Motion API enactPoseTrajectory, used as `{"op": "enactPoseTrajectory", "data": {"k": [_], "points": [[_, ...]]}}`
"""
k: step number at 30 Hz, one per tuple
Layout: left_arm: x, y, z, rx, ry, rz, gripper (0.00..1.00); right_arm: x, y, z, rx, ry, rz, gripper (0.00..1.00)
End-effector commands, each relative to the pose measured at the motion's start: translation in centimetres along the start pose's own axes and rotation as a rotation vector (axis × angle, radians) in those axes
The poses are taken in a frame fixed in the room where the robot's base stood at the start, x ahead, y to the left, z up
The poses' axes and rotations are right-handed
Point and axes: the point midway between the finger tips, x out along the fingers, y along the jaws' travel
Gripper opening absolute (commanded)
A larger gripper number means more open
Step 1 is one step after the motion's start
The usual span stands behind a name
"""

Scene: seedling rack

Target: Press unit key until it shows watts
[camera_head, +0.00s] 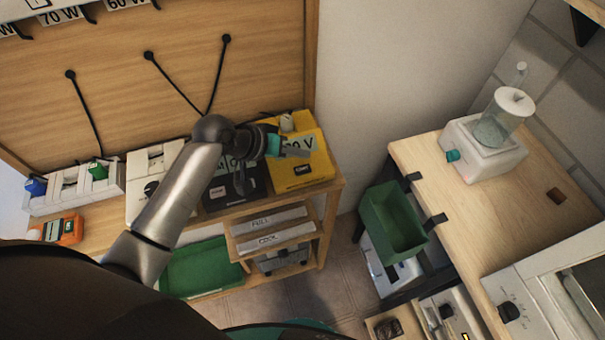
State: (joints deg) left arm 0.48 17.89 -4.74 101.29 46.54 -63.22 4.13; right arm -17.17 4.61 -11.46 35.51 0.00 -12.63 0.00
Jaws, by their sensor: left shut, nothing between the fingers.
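A yellow meter (315,170) stands at the right end of the wooden bench. Its display (302,143) shows "0 V" at the end; the digits before it are hidden by my gripper. A small dark key (303,169) with a pale label, too small to read, sits on its front below the display. My left gripper (290,149) is shut and empty, with its teal fingers over the display's left part, above the dark key. I cannot tell whether it touches the meter. My right gripper is not in view.
A black device (235,190) stands left of the meter, partly behind my arm, with white units and an orange box (62,229) further left. A green bin (393,222) hangs at the right table (440,165).

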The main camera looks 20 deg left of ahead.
Motion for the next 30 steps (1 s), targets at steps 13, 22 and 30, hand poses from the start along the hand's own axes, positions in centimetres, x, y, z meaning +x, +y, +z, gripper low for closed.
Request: {"op": "enactPoseTrajectory", "data": {"k": [13,22,30], "points": [[2.5,-1.8,1.8,0.000,0.001,0.000,0.00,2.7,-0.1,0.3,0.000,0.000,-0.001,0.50],[2.5,-1.8,1.7,0.000,0.001,0.001,0.00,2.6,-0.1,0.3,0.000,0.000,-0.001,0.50],[2.5,-1.8,1.7,0.000,0.001,0.001,0.00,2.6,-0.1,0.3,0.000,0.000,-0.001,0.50]]}}
